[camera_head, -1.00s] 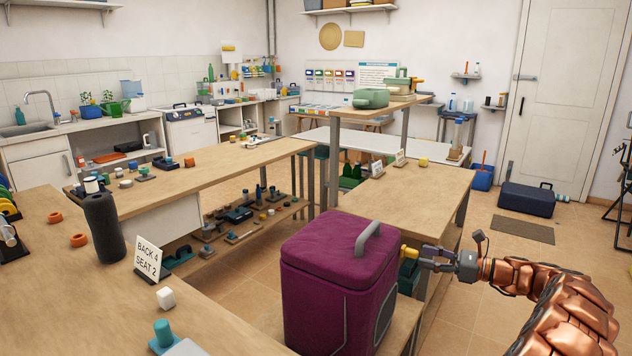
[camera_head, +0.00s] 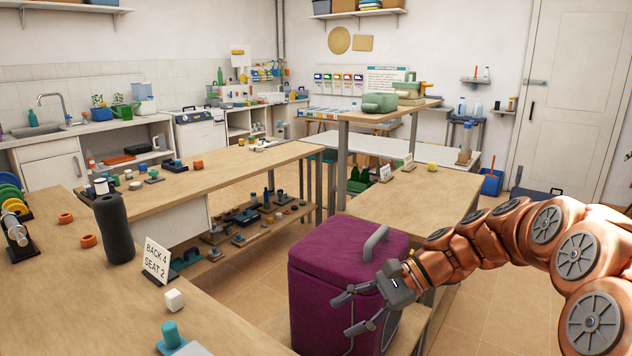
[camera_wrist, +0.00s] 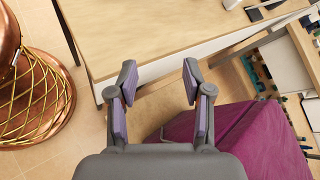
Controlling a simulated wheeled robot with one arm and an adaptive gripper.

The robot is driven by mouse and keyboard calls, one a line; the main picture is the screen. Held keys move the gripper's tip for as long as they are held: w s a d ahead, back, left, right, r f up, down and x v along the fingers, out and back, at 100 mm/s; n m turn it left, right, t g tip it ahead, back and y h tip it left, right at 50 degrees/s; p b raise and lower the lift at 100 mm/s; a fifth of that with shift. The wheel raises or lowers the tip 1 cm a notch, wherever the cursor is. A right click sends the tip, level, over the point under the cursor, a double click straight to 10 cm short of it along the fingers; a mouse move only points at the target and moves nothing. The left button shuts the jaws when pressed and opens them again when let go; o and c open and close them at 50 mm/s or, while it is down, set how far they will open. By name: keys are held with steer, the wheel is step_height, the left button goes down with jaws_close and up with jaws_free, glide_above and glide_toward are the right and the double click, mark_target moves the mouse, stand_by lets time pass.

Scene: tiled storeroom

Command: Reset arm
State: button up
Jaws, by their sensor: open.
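My gripper (camera_head: 358,311) is open and empty in the head view, in front of the right side of a purple box (camera_head: 335,270) with a grey handle. Whether it touches the box I cannot tell. In the wrist view my gripper (camera_wrist: 160,84) shows both fingers spread with nothing between them. The purple box (camera_wrist: 225,130) lies below and to the right of the fingers there. My copper arm reaches in from the right in the head view.
A wooden table (camera_head: 440,200) stands behind the purple box. On the near counter (camera_head: 60,300) are a dark cylinder (camera_head: 114,230), a sign (camera_head: 156,258) and a white cube (camera_head: 173,300). Tiled floor (camera_head: 500,310) is open to the right.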

steer(key=s+d+f+n+h, duration=0.3)
steer(key=s+d+h, duration=0.1)
steer(key=s, duration=0.6)
steer(key=s+d+f+n+g+h, duration=0.1)
steer(key=s+d+f+n+h, duration=0.25)
steer(key=s, duration=0.65)
steer(key=s+d+f+n+h, duration=0.2)
steer(key=s+d+n+h, duration=0.2)
steer(key=s, duration=0.7)
step_height(320, 180, up, 17)
steer(key=w+t+p, duration=0.1)
steer(key=p, duration=1.4)
steer(key=shift+w+d, duration=0.15)
steer(key=shift+w, duration=0.05)
steer(key=shift+f, duration=0.1)
steer(key=shift+c, duration=0.6)
steer(key=shift+d+m, duration=0.1)
steer(key=shift+m, duration=0.15)
steer(key=shift+c, duration=0.2)
